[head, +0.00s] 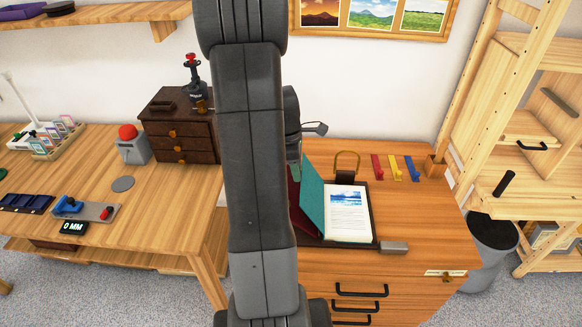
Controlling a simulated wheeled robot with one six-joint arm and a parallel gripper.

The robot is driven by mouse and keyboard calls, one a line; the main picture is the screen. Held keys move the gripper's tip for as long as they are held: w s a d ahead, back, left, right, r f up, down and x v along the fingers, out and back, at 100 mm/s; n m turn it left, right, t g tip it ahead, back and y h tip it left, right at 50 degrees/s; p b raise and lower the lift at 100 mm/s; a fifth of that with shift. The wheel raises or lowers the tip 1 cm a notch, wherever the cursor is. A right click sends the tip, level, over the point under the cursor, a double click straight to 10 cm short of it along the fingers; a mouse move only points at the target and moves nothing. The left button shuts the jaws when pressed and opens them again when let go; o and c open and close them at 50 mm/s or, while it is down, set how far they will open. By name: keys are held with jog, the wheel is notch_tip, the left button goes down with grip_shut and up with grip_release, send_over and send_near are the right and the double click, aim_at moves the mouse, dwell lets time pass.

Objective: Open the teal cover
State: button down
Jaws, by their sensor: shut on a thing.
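The teal cover (312,196) stands tilted up on the left of an open book on the right-hand wooden cabinet. A white page (347,212) with a small sea picture and text lies bare to its right. A dark red surface (293,196) shows just left of the cover. My gripper (294,158) is at the cover's upper left edge, shut on it. My arm hides much of the gripper and the area to the left, so the fingertips are barely seen.
A grey block (394,248) and a brass ring (347,162) are close to the book. Red, yellow and blue hooks (396,168) lie behind right. A grey bin (492,245) and wooden shelf unit stand right. The left table (150,215) holds a drawer box and gadgets.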

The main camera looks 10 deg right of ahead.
jog(key=d, duration=0.1)
jog(key=d+r, duration=0.1)
jog(key=d, duration=0.1)
jog(key=shift+s+d+r+p, duration=0.2)
jog(key=shift+d+r+p, duration=0.1)
jog(key=shift+d, duration=0.1)
jog(key=c, duration=0.9)
grip_release()
jog(key=shift+f, duration=0.1)
jog(key=r, duration=0.4)
jog(key=a+r, duration=0.1)
jog(key=r, duration=0.4)
jog(key=a+r, duration=0.1)
jog(key=r, duration=0.3)
jog(key=shift+w+a+r+b, duration=0.1)
jog(key=shift+w+r+b, duration=0.1)
jog(key=shift+r+b, duration=0.15)
